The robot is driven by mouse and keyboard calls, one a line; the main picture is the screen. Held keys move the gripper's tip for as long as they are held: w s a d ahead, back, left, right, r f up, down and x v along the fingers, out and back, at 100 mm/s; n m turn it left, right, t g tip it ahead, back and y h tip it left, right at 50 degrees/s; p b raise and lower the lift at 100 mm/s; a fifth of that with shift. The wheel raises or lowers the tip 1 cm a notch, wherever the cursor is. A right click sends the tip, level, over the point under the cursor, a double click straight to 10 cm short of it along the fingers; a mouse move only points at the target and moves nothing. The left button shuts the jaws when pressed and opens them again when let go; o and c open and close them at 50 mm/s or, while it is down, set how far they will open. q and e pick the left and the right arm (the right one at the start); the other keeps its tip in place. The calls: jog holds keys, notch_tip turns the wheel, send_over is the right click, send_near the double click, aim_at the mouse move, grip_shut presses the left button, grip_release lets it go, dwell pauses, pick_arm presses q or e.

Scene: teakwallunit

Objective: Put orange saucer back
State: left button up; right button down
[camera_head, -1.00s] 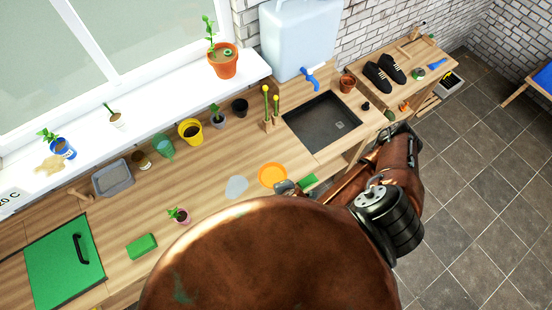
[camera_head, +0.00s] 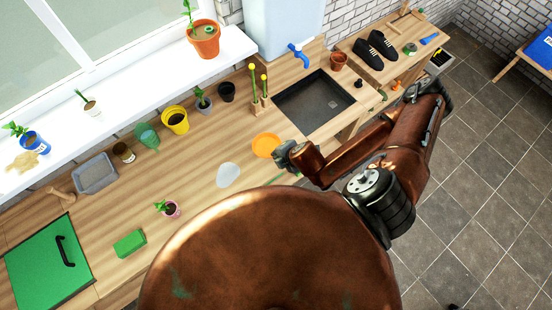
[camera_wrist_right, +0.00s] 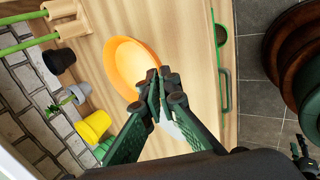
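The orange saucer (camera_head: 266,144) is over the wooden worktop, in front of the bamboo stick holder and left of the sink. In the right wrist view the orange saucer (camera_wrist_right: 126,62) shows its inside, with its near rim at the fingertips. My right gripper (camera_head: 285,154) is at the saucer's right edge. In the right wrist view its fingers (camera_wrist_right: 160,88) are closed together on the rim; the exact contact is partly hidden by the fingertips. Whether the saucer is clear of the wood is hard to tell.
A pale saucer (camera_head: 228,175) lies nearby. Behind stand the stick holder (camera_head: 260,105), black pot (camera_head: 226,92) and yellow pot (camera_head: 175,120). The sink (camera_head: 314,103) is to the right. A green block (camera_head: 130,243) and pink pot (camera_head: 172,209) are left. Bare wood lies between.

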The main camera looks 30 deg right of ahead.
aim_at(267, 146)
jog(key=w+f, duration=0.1)
jog(key=w+d+f+b, duration=0.1)
jog(key=shift+d+f, duration=0.1)
jog(key=shift+f, duration=0.3)
jog(key=shift+w+d+f, duration=0.2)
jog(key=shift+w+f, duration=0.2)
jog(key=shift+w+d+f+p, duration=0.1)
jog(key=shift+f+p, duration=0.1)
jog(key=shift+f, duration=0.7)
jog(key=shift+w+f+p, duration=0.1)
jog(key=shift+f+p, duration=0.05)
jog(key=shift+f, duration=0.75)
pick_arm(q)
jog(key=shift+s+f, duration=0.3)
jog(key=shift+f, duration=0.4)
pick_arm(e)
jog(key=shift+s, duration=0.1)
jog(key=c, duration=2.2)
grip_release()
jog(key=shift+o, duration=0.2)
